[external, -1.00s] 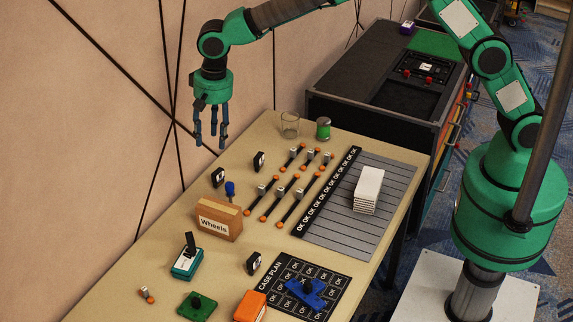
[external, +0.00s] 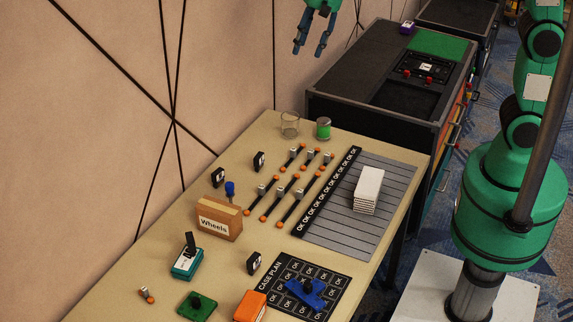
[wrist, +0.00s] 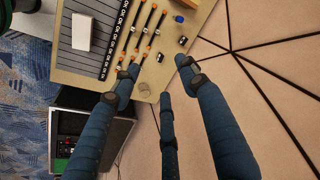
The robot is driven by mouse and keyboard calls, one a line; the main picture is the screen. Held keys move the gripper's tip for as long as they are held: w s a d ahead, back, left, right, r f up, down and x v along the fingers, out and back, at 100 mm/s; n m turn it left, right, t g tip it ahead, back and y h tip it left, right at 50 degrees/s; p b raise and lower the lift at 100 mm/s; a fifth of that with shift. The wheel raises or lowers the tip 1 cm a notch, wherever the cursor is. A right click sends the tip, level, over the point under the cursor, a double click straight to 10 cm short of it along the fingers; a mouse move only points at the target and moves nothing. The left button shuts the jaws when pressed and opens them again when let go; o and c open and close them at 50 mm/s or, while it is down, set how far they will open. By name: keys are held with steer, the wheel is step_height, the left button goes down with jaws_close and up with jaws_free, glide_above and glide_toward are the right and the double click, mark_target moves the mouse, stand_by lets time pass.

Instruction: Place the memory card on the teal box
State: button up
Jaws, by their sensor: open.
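The teal box (external: 187,263) stands at the table's left front, with a white panel on top. A dark upright piece (external: 190,243) stands at its back edge; I cannot tell what it is. I cannot single out the memory card; several small black-and-white pieces (external: 259,161) stand on the table and are too small to identify. My gripper (external: 308,52) is high above and beyond the table's far end, away from the teal box. In the wrist view its three fingers (wrist: 160,72) are spread open and empty. The teal box is not in the wrist view.
A cardboard Wheels box (external: 218,218), an orange box (external: 250,306) and a green piece (external: 197,306) stand near the teal box. A glass (external: 290,125) and green jar (external: 323,128) stand at the far end. A white stack (external: 368,190) sits on the grey striped mat (external: 350,232).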

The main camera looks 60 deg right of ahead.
steer(key=s+d+r+n+t, duration=0.1)
steer(key=s+d+r, duration=0.1)
steer(key=s+d, duration=0.45)
steer(key=s+d+r+n, duration=0.1)
steer(key=s+d, duration=0.3)
steer(key=s, duration=0.5)
steer(key=s+d+f+n, duration=0.1)
steer(key=s+d+f, duration=0.1)
steer(key=s, duration=0.5)
steer(key=s+d+f+n+t, duration=0.1)
steer(key=s+d, duration=0.3)
steer(key=s, duration=0.4)
steer(key=shift+s+f+t+h, duration=0.3)
steer(key=shift+f+h, duration=0.1)
steer(key=shift+f, duration=0.35)
steer(key=shift+f, duration=0.15)
